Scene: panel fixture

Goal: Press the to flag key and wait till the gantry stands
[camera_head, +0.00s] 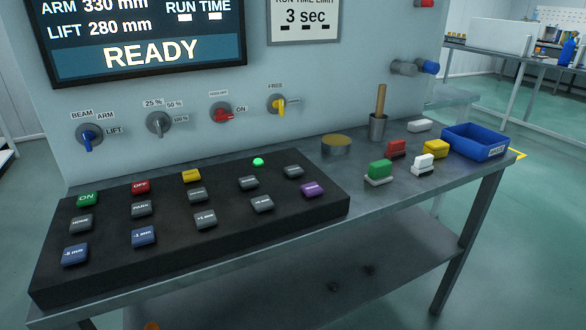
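A black key panel (100,260) lies on the bench with several coloured keys. They include a green ON key (87,198), a red OFF key (140,186), a yellow key (191,175), a purple key (312,189), blue mm keys (144,236) and several grey keys (197,194). Some labels are too small to read, so I cannot tell which is the to flag key. A small green lamp (258,161) is lit. The screen (140,40) shows ARM 330 mm, LIFT 280 mm and READY.
Selector knobs, blue (90,134), grey (159,123), red (222,113) and yellow (278,103), sit on the wall above. On the bench's right are a brass-topped round tin (336,146), a cup with a wooden handle (378,128), several coloured blocks (379,170) and a blue bin (476,141).

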